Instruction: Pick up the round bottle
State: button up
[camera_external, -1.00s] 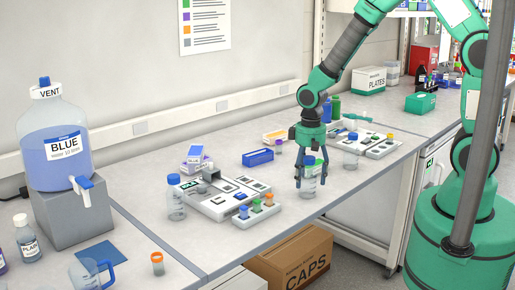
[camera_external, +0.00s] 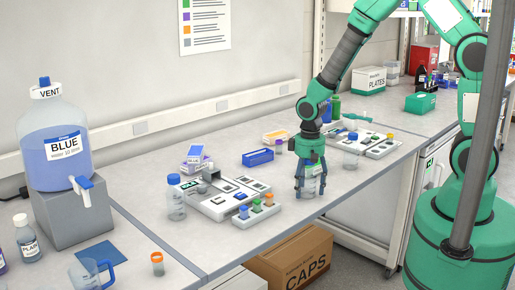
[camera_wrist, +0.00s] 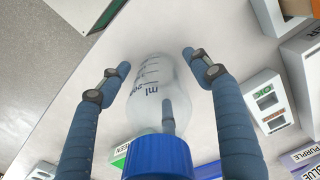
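A clear round bottle (camera_external: 309,187) with ml markings stands upright near the front edge of the bench. In the wrist view its blue cap (camera_wrist: 157,158) is close to the camera and its clear body (camera_wrist: 150,85) extends beyond it. My gripper (camera_external: 310,193) is lowered over the bottle from above, with its fingers down on either side of it. In the wrist view my gripper (camera_wrist: 156,61) is open, with a gap between each finger and the bottle. The cap is hidden behind my gripper in the external view.
A similar blue-capped bottle (camera_external: 176,200) stands left, beside a grey device (camera_external: 205,203). Another blue-capped bottle (camera_external: 351,152) stands behind right, beside a second device (camera_external: 382,150). A small rack (camera_external: 256,217) with coloured caps is left of my gripper. The bench's front edge is close.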

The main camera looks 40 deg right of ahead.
aim_at(308, 176)
jog(key=c, duration=0.9)
jog(key=shift+c, duration=0.2)
jog(key=shift+r, duration=0.2)
jog(key=shift+r, duration=0.6)
notch_tip(308, 176, up, 2)
jog(key=shift+r+p, duration=0.15)
jog(key=shift+p, duration=0.3)
jog(key=s+d, duration=0.1)
jog(key=s, duration=0.7)
jog(key=s+d+r+p, duration=0.1)
jog(key=s+d, duration=0.1)
jog(key=s, duration=0.5)
jog(key=shift+s+d, duration=0.25)
jog(key=shift+s, duration=0.1)
